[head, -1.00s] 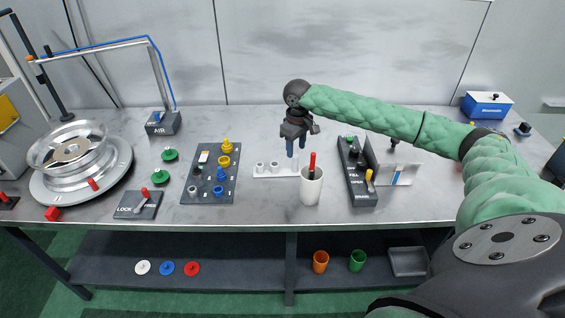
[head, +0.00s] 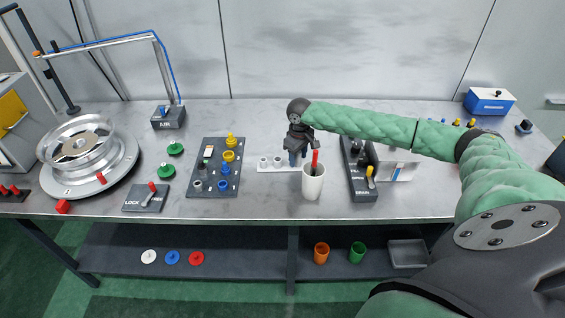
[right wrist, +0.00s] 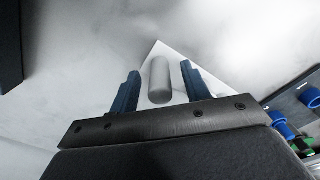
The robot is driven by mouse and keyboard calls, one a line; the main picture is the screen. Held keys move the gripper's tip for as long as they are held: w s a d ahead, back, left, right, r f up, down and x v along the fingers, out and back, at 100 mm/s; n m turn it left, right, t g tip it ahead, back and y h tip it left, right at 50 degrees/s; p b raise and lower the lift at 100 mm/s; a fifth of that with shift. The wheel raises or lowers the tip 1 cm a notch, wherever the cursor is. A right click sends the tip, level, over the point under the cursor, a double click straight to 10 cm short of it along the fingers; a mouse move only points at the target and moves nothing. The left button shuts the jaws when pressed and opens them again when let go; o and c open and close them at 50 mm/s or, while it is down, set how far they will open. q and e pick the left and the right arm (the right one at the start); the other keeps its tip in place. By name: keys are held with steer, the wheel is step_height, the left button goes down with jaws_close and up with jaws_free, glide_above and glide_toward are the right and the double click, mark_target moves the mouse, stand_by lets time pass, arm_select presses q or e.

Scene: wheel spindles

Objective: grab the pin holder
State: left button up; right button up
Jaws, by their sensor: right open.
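The pin holder is a white strip (head: 263,169) on the table with short pale cylindrical pieces on it. Its right end is hidden behind my gripper and a white cup (head: 313,185). My right gripper (head: 296,159) points down at the holder's right end, its blue fingers apart. In the right wrist view, a pale upright cylinder (right wrist: 159,80) on the white base (right wrist: 179,66) stands between the two open fingers (right wrist: 158,82). I cannot tell whether either finger touches it. My left gripper is out of view.
The white cup with a red-handled tool stands just in front of my right gripper. A dark switch box (head: 361,185) lies close on the right. A dark board (head: 209,185) with coloured parts lies to the left. Bare table lies behind the holder.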

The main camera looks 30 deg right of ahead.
steer(key=shift+c, duration=0.5)
jaws_close()
steer(key=shift+r, duration=0.1)
